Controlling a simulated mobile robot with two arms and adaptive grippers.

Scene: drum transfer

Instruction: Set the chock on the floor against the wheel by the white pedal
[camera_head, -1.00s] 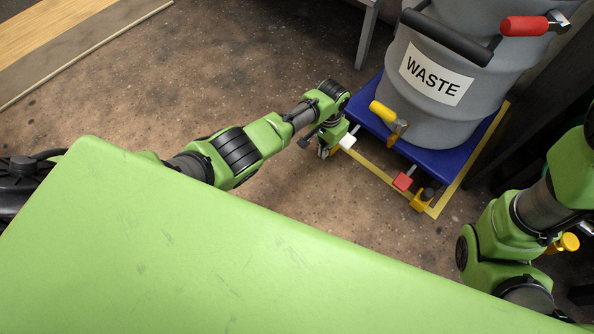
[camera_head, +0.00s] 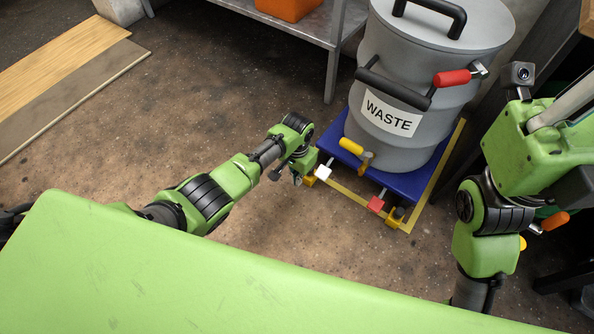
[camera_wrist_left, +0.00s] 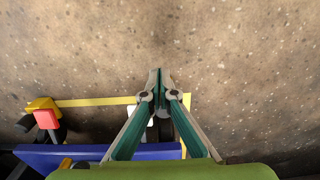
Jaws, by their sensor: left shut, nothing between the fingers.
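My left gripper (camera_head: 297,179) is low over the floor, just left of the white pedal (camera_head: 323,171) on the blue dolly (camera_head: 410,182). In the left wrist view its fingers (camera_wrist_left: 159,78) are together and empty, partly covering the white pedal (camera_wrist_left: 137,112) and a dark wheel (camera_wrist_left: 158,130). Another yellow chock-like piece (camera_head: 393,223) is by the red pedal (camera_head: 376,204). My right gripper is not visible.
A grey WASTE drum (camera_head: 425,85) with a yellow-handled tap (camera_head: 351,146) stands on the dolly. Yellow floor tape (camera_head: 347,191) borders it. A metal table (camera_head: 303,22) stands behind. The floor to the left is clear up to wooden boards (camera_head: 60,85).

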